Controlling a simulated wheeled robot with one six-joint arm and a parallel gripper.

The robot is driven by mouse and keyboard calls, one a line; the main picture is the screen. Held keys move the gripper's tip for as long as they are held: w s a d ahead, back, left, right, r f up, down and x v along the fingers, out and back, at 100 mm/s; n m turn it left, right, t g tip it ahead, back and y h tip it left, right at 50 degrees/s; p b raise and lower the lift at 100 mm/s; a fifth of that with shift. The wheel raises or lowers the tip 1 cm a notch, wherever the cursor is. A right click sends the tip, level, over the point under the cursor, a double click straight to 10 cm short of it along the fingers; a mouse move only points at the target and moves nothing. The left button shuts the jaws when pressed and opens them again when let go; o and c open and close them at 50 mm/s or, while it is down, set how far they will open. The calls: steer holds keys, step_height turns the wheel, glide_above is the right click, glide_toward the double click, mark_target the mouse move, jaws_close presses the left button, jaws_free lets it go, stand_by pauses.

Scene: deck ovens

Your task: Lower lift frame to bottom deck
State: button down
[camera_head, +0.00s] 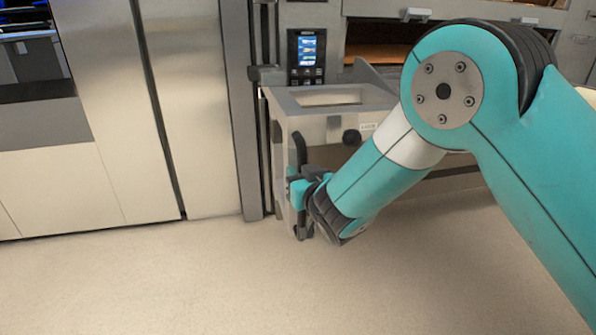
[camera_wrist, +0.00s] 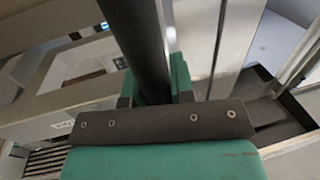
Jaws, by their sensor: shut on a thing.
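The lift frame (camera_head: 290,112) is a pale box-like frame beside a dark vertical rail, in front of the oven. Its dark upright handle bar (camera_head: 300,150) is at its left front. My gripper (camera_head: 298,188) is shut on this bar. In the wrist view the bar (camera_wrist: 138,40) runs down between the teal fingers of my gripper (camera_wrist: 152,88). The frame's pale side (camera_wrist: 45,103) shows left of the bar there. My arm hides the right part of the frame in the head view.
The deck oven (camera_head: 385,30) stands behind, with a lit control panel (camera_head: 307,50) and an open upper deck. My arm covers much of its lower front. Tall steel cabinets (camera_head: 185,100) stand at the left. The floor (camera_head: 150,280) in front is clear.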

steer(key=shift+f, duration=0.2)
steer(key=c, duration=1)
jaws_free()
steer(key=b+v, duration=1.1)
steer(key=v, duration=0.6)
steer(key=shift+s, duration=0.25)
